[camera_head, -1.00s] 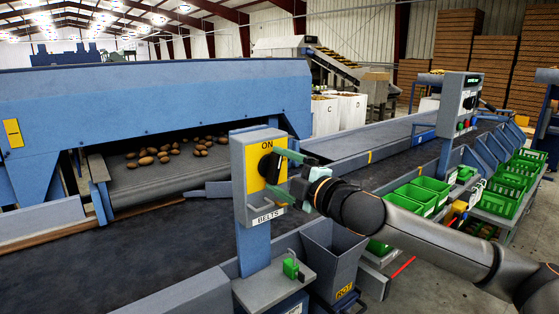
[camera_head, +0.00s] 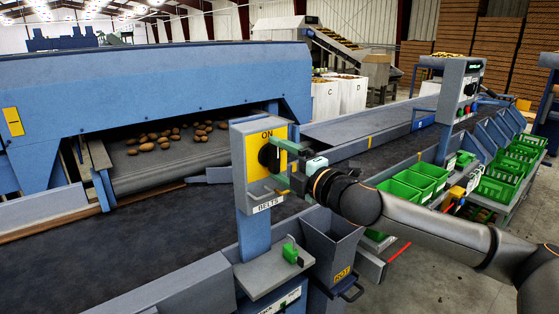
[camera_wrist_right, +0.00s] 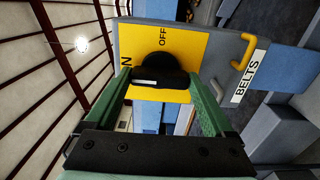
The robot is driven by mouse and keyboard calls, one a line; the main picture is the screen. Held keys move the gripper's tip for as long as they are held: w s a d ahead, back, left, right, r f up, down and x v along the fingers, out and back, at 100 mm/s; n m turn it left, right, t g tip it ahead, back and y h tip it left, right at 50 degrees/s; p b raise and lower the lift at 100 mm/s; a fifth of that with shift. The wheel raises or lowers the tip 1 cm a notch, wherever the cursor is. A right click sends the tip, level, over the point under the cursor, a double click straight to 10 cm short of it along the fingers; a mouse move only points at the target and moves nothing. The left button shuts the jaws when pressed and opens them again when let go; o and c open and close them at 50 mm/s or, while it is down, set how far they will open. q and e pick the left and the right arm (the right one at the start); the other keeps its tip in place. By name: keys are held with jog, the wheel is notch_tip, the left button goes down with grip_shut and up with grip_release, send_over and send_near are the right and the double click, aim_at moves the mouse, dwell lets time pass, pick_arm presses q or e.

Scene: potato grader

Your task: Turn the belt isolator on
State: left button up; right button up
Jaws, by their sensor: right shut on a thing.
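The belt isolator is a grey box (camera_head: 239,165) on a blue post, with a yellow plate marked ON at the top and a BELTS label below. Its black rotary knob (camera_head: 267,156) is partly hidden by my right gripper (camera_head: 275,161) in the head view. In the right wrist view, the knob (camera_wrist_right: 160,68) sits between the green fingers of the right gripper (camera_wrist_right: 162,84), which are shut on it. The knob's white mark lies at its end on the ON side. OFF is printed on another side of the yellow plate (camera_wrist_right: 178,33). My left gripper is not in view.
A small shelf with a green part (camera_head: 291,252) is below the box. A blue-grey ROT bin (camera_head: 333,240) stands to its right, under my right arm. The dark belt (camera_head: 120,250) runs behind the post. Green crates (camera_head: 418,183) and another control box (camera_head: 461,88) are farther right.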

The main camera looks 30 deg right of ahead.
jog(key=o, duration=1.1)
